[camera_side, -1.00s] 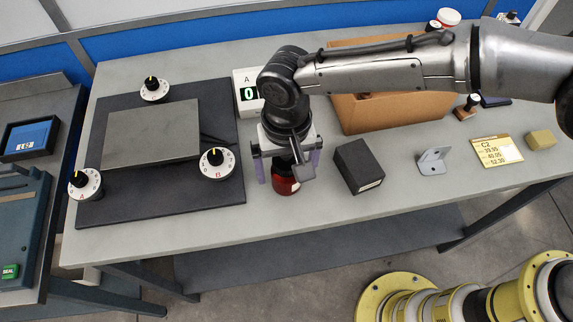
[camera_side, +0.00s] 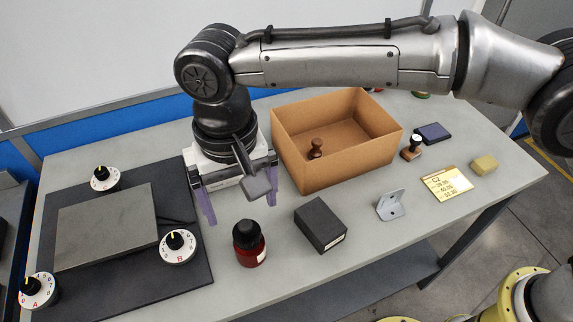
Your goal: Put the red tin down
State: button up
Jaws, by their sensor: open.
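The red tin (camera_side: 249,246), with a black top and a pale label patch, stands upright on the grey bench (camera_side: 300,279). It is to the right of the dark mat and left of the black box. My gripper (camera_side: 240,205) is above and behind the tin, its two purple-padded fingers spread wide. Nothing is between the fingers, and they are apart from the tin.
A black box (camera_side: 320,224) and a metal bracket (camera_side: 390,205) stand right of the tin. An open cardboard box (camera_side: 345,170) holds a brown stamp. The mat (camera_side: 200,283) carries a plate and dials. A yellow card (camera_side: 447,183) lies at the right.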

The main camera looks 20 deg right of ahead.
jog(key=d+r+t+y, duration=0.1)
jog(key=d+r, duration=0.4)
jog(key=d, duration=0.8)
jog(key=d+r+t, duration=0.1)
jog(key=d+r, duration=0.5)
jog(key=d, duration=0.6)
jog(key=s+d+f+t, duration=0.1)
jog(key=s+d+f, duration=0.2)
jog(key=s+d, duration=0.5)
jog(key=s+d+f+t+h, duration=0.1)
jog(key=s+d+f+t, duration=0.1)
jog(key=s+d, duration=0.6)
jog(key=d+f, duration=0.1)
jog(key=d, duration=0.2)
jog(key=shift+t, duration=0.3)
